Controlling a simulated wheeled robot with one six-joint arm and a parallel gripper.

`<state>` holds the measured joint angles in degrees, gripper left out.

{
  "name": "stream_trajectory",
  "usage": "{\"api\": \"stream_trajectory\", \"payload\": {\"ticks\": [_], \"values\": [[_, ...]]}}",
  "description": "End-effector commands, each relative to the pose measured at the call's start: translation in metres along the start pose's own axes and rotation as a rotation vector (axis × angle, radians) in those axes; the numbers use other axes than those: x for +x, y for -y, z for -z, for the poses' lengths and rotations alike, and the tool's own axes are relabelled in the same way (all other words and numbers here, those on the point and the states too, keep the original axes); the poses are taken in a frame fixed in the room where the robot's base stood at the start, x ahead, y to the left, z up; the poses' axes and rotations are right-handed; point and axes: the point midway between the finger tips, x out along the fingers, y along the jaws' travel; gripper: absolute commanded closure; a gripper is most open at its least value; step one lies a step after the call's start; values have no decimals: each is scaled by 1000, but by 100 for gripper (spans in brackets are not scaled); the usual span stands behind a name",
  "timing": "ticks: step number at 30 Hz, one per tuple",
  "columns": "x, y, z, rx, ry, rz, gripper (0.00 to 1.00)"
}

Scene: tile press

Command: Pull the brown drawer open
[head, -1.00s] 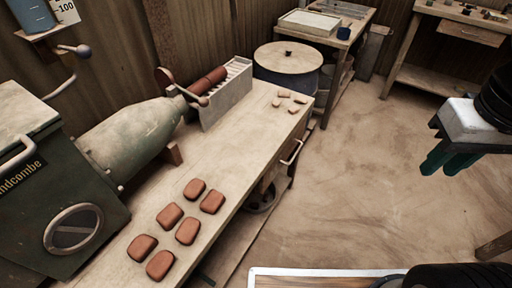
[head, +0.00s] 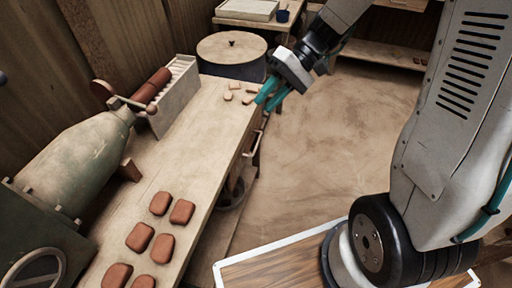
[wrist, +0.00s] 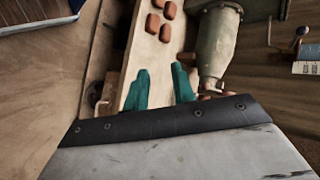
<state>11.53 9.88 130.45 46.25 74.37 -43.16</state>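The brown drawer (head: 248,142) is in the front side of the long workbench, below its top, seen at a steep angle. Its pale bar handle (head: 258,138) stands out on the floor side. The drawer looks shut, though its edges are hard to make out. My gripper (head: 267,100), with teal fingers, is above the far end of the bench's front edge, beyond and higher than the handle, apart from it. In the wrist view my gripper (wrist: 160,82) is open, with an empty gap between its fingers and the bench top behind them.
Several brick-red tiles (head: 139,237) lie on the bench top (head: 195,150). Small pale pieces (head: 232,85) lie near my fingers. A green machine (head: 85,160) stands on the bench's left side. A lidded drum (head: 232,48) stands past the bench end. Floor right of the bench is clear.

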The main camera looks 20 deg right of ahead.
Motion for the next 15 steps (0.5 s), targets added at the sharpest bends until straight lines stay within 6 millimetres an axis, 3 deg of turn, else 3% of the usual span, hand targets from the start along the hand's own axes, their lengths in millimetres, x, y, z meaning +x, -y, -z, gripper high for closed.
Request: {"api": "stream_trajectory", "payload": {"ticks": [3,8,15], "values": [[14,-31,40,22,-46,142,74],[34,-80,90,46,-154,306,74],[72,-181,147,104,-386,475,74]]}}
